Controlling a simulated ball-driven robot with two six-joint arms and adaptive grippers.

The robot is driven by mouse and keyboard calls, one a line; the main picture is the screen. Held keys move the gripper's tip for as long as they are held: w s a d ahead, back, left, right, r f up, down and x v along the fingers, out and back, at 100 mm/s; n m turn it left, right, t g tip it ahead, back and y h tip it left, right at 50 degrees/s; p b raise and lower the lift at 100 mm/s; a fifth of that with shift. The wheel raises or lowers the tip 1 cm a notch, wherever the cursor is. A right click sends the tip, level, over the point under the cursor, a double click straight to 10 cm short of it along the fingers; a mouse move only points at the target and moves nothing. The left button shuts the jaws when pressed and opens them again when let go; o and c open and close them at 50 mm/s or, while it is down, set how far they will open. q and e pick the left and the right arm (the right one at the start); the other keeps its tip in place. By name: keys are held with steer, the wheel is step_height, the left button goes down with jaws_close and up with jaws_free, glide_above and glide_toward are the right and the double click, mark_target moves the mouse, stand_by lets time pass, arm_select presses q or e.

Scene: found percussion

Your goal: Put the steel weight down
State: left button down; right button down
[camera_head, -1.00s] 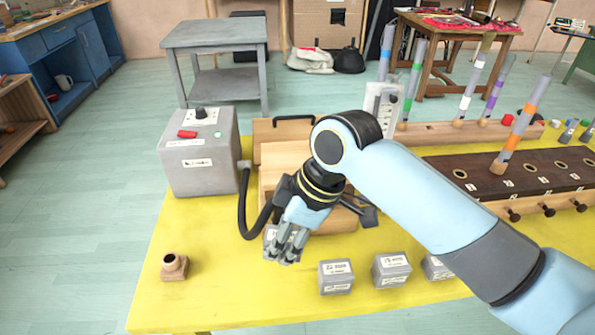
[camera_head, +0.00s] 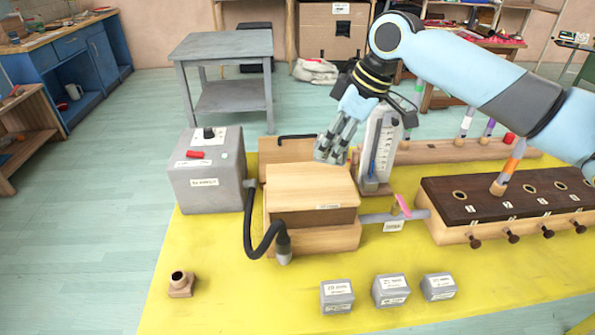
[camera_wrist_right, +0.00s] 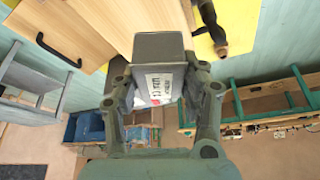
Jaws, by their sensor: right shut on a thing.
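The steel weight (camera_wrist_right: 158,45) is a grey block with a white label, held between the fingers of my right gripper (camera_wrist_right: 160,82) in the right wrist view. In the head view my right gripper (camera_head: 332,148) points down over the back edge of the light wooden box (camera_head: 312,188), and its fingers mostly hide the weight. I cannot tell whether the weight touches the box. More labelled grey weights stand in a row on the yellow table's front: one (camera_head: 337,298), a second (camera_head: 391,292) and a third (camera_head: 438,287). My left gripper is not in view.
A grey metal box (camera_head: 207,172) with a black hose (camera_head: 250,225) stands left of the wooden box. A white gauge stand (camera_head: 381,150) is close right of my gripper. A dark board with holes (camera_head: 510,200) lies right. The yellow table's (camera_head: 225,290) front left is largely clear.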

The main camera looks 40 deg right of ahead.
steer(key=w+a+f, duration=0.1)
steer(key=w+f, duration=0.1)
steer(key=w+a+f, duration=0.1)
steer(key=w, duration=0.2)
steer(key=w+a+f, duration=0.2)
steer(key=w, duration=0.1)
steer(key=shift+w+f+p, duration=0.15)
steer(key=shift+f+p, duration=0.15)
step_height(320, 180, down, 3)
steer(key=shift+f+p, duration=0.2)
steer(key=shift+p, duration=0.1)
steer(key=shift+f, duration=0.25)
steer(key=shift+f, duration=0.15)
steer(key=c, duration=0.7)
jaws_free()
